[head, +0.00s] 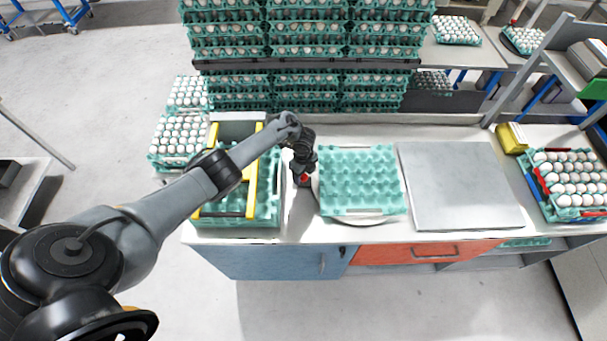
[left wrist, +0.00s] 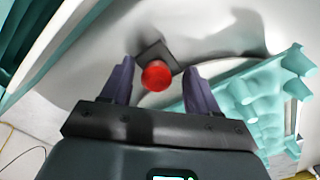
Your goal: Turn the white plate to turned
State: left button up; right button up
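The white plate (head: 352,220) is a round disc, mostly hidden under a teal egg tray (head: 358,212); only its rim shows. A red round knob (left wrist: 156,76) on a dark square base stands there. My left gripper (left wrist: 158,88) is open, with its two fingers apart on either side of the knob. In the head view my left gripper (head: 303,175) is at the left side of the teal tray. My right gripper is not in view.
A yellow-handled frame (head: 250,205) over another teal tray is left of the gripper. A flat grey metal plate (head: 460,188) lies to the right. Trays of eggs (head: 567,185) stand at far right, and stacked teal trays (head: 305,45) rise behind.

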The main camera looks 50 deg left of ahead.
pick_arm(q)
jog(key=shift+d+r, duration=0.1)
notch_tip(320, 180, up, 9)
jog(key=p, duration=0.2)
jog(key=shift+r+p, duration=0.15)
jog(key=shift+p, duration=0.2)
jog(key=shift+r, duration=0.65)
jog(key=s+d+n+t+p, duration=0.2)
jog(key=s+d+p, duration=0.1)
jog(key=d, duration=0.6)
jog(key=s+d+n+t+p, duration=0.2)
jog(key=s+d+p, duration=0.15)
jog(key=d, duration=0.55)
jog(key=s+d+r+n+p, duration=0.3)
jog(key=s+r+n, duration=0.8)
jog(key=s+r, duration=0.6)
jog(key=s, duration=0.2)
jog(key=shift+s+d, duration=0.4)
